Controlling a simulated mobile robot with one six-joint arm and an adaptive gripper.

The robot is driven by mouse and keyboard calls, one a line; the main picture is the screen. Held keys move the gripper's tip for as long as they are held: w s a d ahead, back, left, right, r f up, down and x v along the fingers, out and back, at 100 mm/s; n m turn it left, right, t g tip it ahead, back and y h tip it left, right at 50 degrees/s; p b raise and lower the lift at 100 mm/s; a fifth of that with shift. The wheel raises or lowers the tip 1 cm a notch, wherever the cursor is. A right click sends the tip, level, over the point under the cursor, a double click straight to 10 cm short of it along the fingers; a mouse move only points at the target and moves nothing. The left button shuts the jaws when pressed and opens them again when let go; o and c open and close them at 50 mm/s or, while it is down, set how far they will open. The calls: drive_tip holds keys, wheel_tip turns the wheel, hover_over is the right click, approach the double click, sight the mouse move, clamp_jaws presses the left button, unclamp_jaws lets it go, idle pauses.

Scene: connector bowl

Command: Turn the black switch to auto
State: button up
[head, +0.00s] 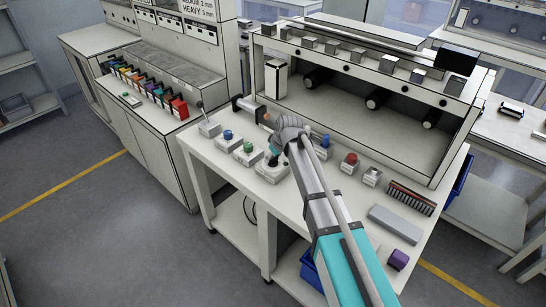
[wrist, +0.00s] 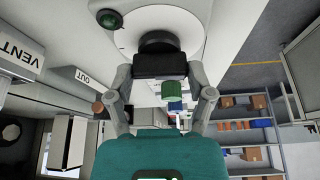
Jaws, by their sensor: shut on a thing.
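The black switch (wrist: 160,66) fills the space between my two fingers in the wrist view, with its dark round base on a pale round plate behind it. My gripper (wrist: 160,72) is shut on this switch, one fingertip at each side. In the head view, my gripper (head: 274,158) reaches down to a pale switch box (head: 272,174) near the front edge of the bench. The gripper and arm hide most of the switch there. I cannot read any position marks, so I cannot tell where the switch points.
A green button box (head: 248,149) and a blue button box (head: 228,136) stand left of the switch. A lever box (head: 208,126) is farther left. A red button box (head: 349,163) and a connector strip (head: 411,197) lie right of my arm. The shelf unit (head: 365,60) rises behind.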

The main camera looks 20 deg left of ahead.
drive_tip(key=m+t+h, duration=0.1)
drive_tip(key=m, duration=0.3)
drive_tip(key=shift+m+t+h, duration=0.5)
drive_tip(key=shift+m+h, duration=0.1)
drive_tip(key=shift+m, duration=1.2)
drive_tip(key=o, duration=1.1)
drive_tip(key=shift+n, duration=0.4)
